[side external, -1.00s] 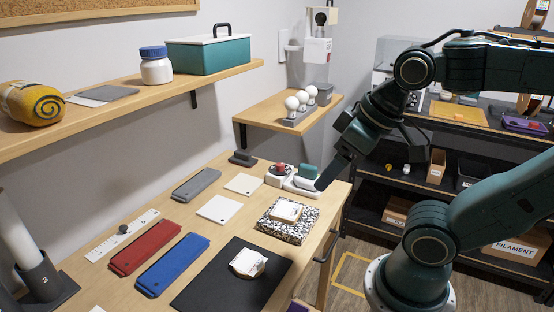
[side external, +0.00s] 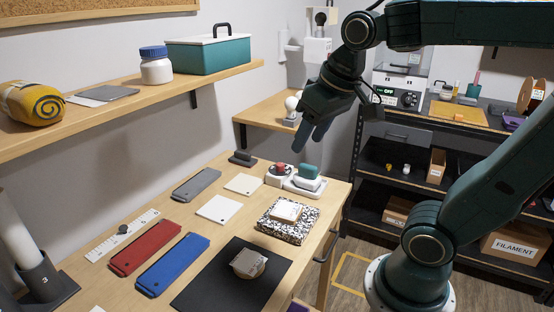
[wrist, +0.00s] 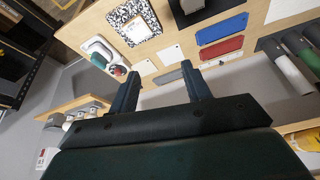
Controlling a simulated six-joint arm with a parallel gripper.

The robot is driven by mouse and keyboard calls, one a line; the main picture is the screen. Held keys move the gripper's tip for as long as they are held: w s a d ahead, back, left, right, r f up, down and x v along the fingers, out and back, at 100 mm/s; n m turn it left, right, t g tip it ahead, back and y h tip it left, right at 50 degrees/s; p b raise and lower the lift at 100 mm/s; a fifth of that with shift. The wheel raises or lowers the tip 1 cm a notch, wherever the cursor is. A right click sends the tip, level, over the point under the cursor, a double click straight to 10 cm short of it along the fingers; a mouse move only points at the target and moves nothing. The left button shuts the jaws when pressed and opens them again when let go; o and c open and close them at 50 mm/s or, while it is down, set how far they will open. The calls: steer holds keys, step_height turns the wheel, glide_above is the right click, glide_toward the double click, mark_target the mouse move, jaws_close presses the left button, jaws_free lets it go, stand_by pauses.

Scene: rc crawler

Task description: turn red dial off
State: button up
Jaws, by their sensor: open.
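The red dial (side external: 279,168) sits on a small white base at the back right of the table. In the wrist view the red dial (wrist: 118,71) is left of my fingers. A teal-topped white piece (side external: 308,173) stands just right of it, and its teal part also shows in the wrist view (wrist: 99,60). My gripper (side external: 306,147) is open and empty, above and behind the dial, not touching it. In the wrist view my gripper (wrist: 162,71) has its two fingers spread apart. The dial's pointer setting is too small to read.
A speckled notebook (side external: 288,232) and black mat (side external: 210,285) lie nearer the front. A side shelf (side external: 268,118) with white bulbs is behind my gripper. A long shelf (side external: 120,100) runs along the wall.

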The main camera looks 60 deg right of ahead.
steer(key=w+d+m+g, duration=0.2)
steer(key=w+d+m, duration=0.1)
steer(key=w+d, duration=0.4)
steer(key=m+g, duration=0.3)
steer(key=m, duration=0.4)
glide_above(280, 164)
step_height(280, 164, down, 10)
steer(key=shift+w+f, duration=0.15)
steer(key=shift+w, duration=0.2)
steer(key=shift+f, duration=0.15)
steer(key=f, duration=1.3)
steer(key=shift+s+f, duration=0.25)
steer(key=shift+s, duration=0.05)
steer(key=c, duration=1)
